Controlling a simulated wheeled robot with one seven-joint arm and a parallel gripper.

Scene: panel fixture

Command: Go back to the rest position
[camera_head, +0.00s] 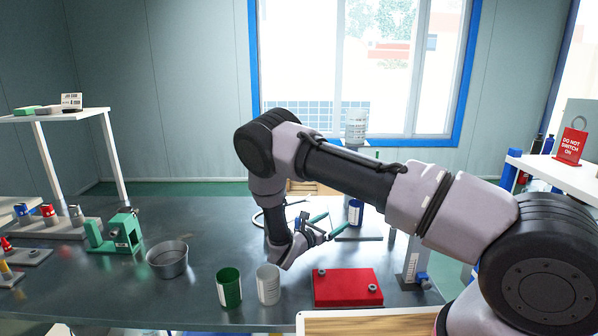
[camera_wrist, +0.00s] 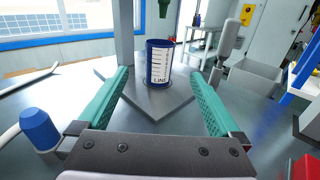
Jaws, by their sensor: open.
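My gripper (camera_head: 330,222) is above the grey bench, its two teal fingers spread apart and empty. In the wrist view my gripper (camera_wrist: 156,76) points toward a blue cylinder (camera_wrist: 158,60) with a white label reading "LINE". The cylinder stands upright on a grey plate (camera_wrist: 160,104), beyond the fingertips and apart from them. In the head view the blue cylinder (camera_head: 355,212) is just beyond the gripper. My arm reaches in from the right and bends down at the elbow.
On the bench (camera_head: 190,290) stand a green cup (camera_head: 229,288), a pale cup (camera_head: 268,285), a grey bowl (camera_head: 167,260), a red block (camera_head: 347,288) and a green fixture (camera_head: 115,233). A blue-capped post (camera_wrist: 40,130) is left of the gripper in the wrist view.

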